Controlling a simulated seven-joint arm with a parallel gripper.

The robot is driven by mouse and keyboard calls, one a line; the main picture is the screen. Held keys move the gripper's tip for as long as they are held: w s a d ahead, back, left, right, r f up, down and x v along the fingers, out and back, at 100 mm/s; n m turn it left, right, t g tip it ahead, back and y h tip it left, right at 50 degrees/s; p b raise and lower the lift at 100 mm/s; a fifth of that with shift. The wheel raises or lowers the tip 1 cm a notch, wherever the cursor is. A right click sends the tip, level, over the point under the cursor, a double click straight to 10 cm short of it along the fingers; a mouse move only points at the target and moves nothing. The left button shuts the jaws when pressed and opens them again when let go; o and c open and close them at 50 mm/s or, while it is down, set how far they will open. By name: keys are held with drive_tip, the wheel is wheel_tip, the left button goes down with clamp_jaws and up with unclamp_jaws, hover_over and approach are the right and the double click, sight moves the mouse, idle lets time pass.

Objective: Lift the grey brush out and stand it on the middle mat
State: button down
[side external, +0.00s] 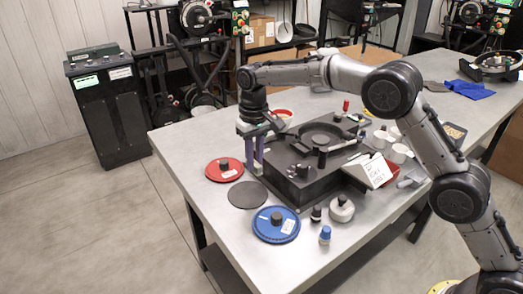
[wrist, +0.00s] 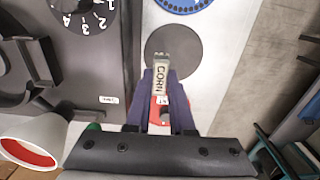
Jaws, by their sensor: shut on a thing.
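My gripper (side external: 254,166) has two purple fingers pointing down, between the red disc and the black seed meter housing in the side view. In the wrist view my gripper (wrist: 161,78) is shut on a narrow grey piece lettered CORN, which appears to be the grey brush (wrist: 160,84). Its far end shows small dark marks. In the side view it is mostly hidden by the fingers. The middle mat (side external: 248,195) is a bare dark grey circle between the red and blue discs; it also shows ahead of the fingertips in the wrist view (wrist: 175,42).
The red disc (side external: 220,174) lies by the fingers, and the blue disc (side external: 288,231) lies beyond the mat. The black housing (side external: 310,180) stands close by. A white-and-red bowl (wrist: 45,140) shows in the wrist view. A blue-capped bottle (side external: 325,235) stands near the table edge.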

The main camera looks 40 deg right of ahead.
drive_tip(key=shift+f, duration=2.9)
drive_tip(key=shift+f, duration=0.5)
drive_tip(key=c, duration=0.7)
unclamp_jaws()
drive_tip(key=shift+o, duration=1.2)
drive_tip(key=shift+r, duration=0.1)
drive_tip(key=shift+r, duration=2.95)
drive_tip(key=shift+d+r, duration=0.1)
